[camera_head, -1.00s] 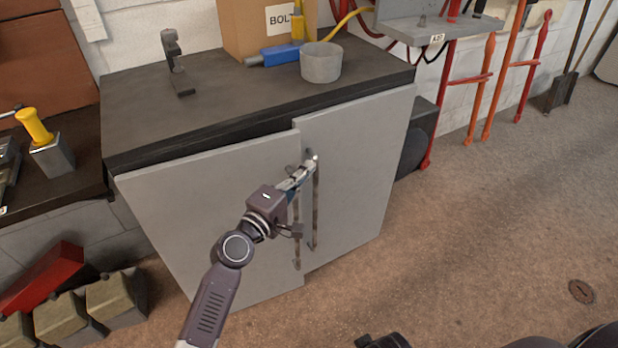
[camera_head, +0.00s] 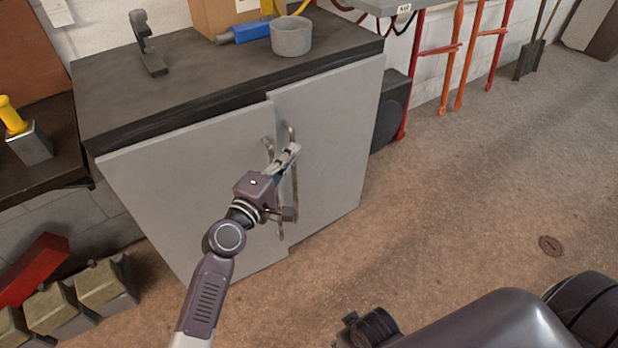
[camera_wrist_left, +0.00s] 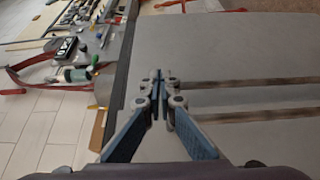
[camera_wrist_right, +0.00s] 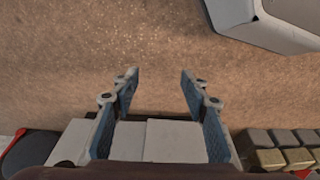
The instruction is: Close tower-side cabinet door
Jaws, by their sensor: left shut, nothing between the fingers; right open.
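The grey cabinet has a left door (camera_head: 185,175) and a right door (camera_head: 335,130), meeting near the middle. Their inner edges do not line up, and a dark wedge shows under the countertop above them, so they look slightly ajar. Each door has a long upright bar handle, left (camera_head: 267,150) and right (camera_head: 292,135). My left gripper (camera_head: 292,150) is shut and empty, its tips at the right door near the upper handle ends; contact is unclear. In the left wrist view its closed fingers (camera_wrist_left: 159,82) point at the grey door face beside two handle bars (camera_wrist_left: 250,82). My right gripper (camera_wrist_right: 160,80) is open and empty above the floor.
Block-like weights (camera_head: 105,285) and a red box (camera_head: 32,268) lie at lower left.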

